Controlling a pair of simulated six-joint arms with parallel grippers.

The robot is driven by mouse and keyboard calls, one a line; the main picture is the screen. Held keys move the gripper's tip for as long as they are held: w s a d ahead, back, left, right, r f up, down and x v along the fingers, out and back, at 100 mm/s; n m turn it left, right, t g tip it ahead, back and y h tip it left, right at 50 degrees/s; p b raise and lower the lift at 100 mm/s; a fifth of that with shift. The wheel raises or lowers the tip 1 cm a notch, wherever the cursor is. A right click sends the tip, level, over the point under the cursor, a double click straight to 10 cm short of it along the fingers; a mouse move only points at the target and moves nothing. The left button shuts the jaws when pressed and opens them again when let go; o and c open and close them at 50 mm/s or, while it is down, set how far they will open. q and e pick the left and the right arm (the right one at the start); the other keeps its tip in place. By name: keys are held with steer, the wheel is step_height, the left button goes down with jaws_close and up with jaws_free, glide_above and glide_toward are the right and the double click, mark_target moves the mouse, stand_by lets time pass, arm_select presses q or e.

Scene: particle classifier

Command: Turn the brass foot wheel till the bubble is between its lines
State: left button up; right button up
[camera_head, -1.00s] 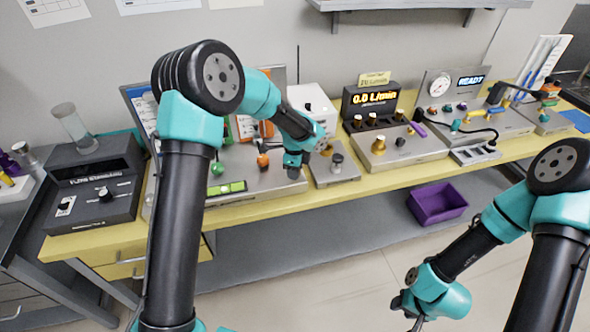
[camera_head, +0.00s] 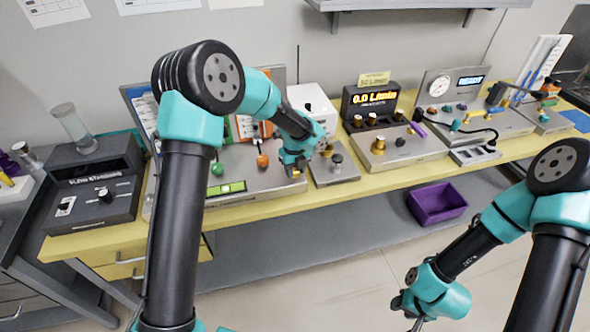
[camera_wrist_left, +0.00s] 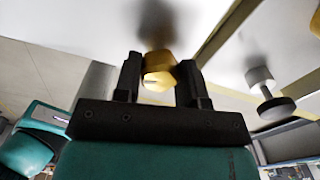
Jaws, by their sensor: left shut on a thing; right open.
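The brass foot wheel (camera_wrist_left: 158,72) is a faceted, gold-coloured knob between the two dark fingers of my left gripper (camera_wrist_left: 160,80) in the left wrist view. The gripper is shut on it. In the head view my left gripper (camera_head: 297,168) is at the front right corner of the grey panel; little of the wheel shows there. The bubble level (camera_head: 226,188) is a bright green strip at the panel's front edge; its bubble and lines are too small to place surely. My right gripper (camera_head: 412,306) is open and empty, low at the right, away from the bench.
A green knob (camera_head: 217,169) and an orange knob (camera_head: 262,161) stand on the same panel. A small plate with a grey-topped knob (camera_head: 337,160) is just right of my left gripper. A purple bin (camera_head: 437,203) sits below the bench.

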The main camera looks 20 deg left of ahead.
mark_target(295, 169)
arm_select(q)
steer(key=shift+m, duration=0.3)
steer(key=o, duration=0.9)
steer(key=shift+r, duration=0.1)
step_height(295, 169, up, 17)
steer(key=shift+r, duration=0.1)
stand_by(0.4)
